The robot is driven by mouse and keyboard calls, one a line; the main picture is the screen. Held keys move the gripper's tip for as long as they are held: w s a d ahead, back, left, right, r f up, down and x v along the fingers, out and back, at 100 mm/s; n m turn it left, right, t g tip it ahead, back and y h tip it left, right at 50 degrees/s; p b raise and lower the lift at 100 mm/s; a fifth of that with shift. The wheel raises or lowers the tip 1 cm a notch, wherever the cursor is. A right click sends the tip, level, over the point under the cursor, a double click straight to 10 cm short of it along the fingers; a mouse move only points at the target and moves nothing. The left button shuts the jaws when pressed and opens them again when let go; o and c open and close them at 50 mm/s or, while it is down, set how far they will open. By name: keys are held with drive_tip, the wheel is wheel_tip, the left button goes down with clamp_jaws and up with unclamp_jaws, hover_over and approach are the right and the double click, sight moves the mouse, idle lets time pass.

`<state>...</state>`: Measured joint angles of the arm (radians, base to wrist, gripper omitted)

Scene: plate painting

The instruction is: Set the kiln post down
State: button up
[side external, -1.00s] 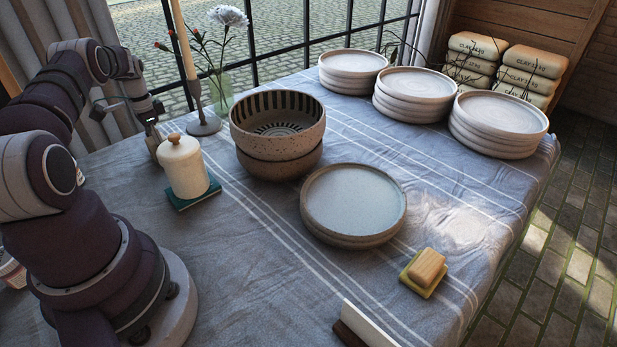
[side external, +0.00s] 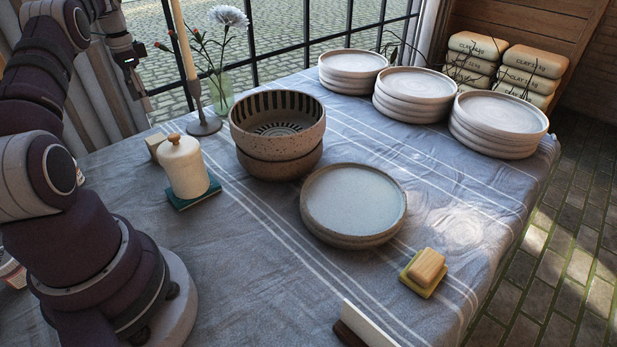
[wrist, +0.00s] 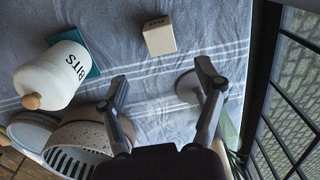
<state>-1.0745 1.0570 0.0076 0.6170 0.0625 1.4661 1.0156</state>
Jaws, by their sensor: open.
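The kiln post (wrist: 158,34) is a small cream block with dark lettering, resting on the grey striped cloth. In the side view the kiln post (side external: 155,145) shows partly behind the white lidded jar (side external: 184,168). My gripper (wrist: 162,82) is open and empty in the wrist view, its two fingers spread apart. The kiln post lies beyond the fingertips, clear of both. In the side view my gripper (side external: 131,77) is at the upper left, raised above the table.
The jar stands on a teal mat (side external: 207,192). Stacked bowls (side external: 277,130), a candlestick (side external: 203,126) and a glass vase (side external: 222,96) with flowers stand nearby. Plate stacks (side external: 497,118) are at the back right. A window grille (wrist: 290,95) borders the table.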

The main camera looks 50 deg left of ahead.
drive_tip(key=w+d+r+t+y, duration=0.1)
drive_tip(key=w+d+r, duration=0.4)
drive_tip(key=d, duration=0.4)
drive_tip(key=w+d+r+t, duration=0.1)
drive_tip(key=w+d+r, duration=0.1)
drive_tip(key=d+r, duration=0.55)
drive_tip(key=s+d+f+t, duration=0.1)
drive_tip(key=s+d, duration=0.3)
drive_tip(key=d, duration=0.4)
drive_tip(key=s+d+f+t+h, duration=0.1)
drive_tip(key=s+d+f+t, duration=0.1)
drive_tip(key=s+d, duration=0.2)
drive_tip(key=d, duration=0.3)
drive_tip(key=shift+d+f+t, duration=0.3)
drive_tip(key=shift+d+f, duration=0.1)
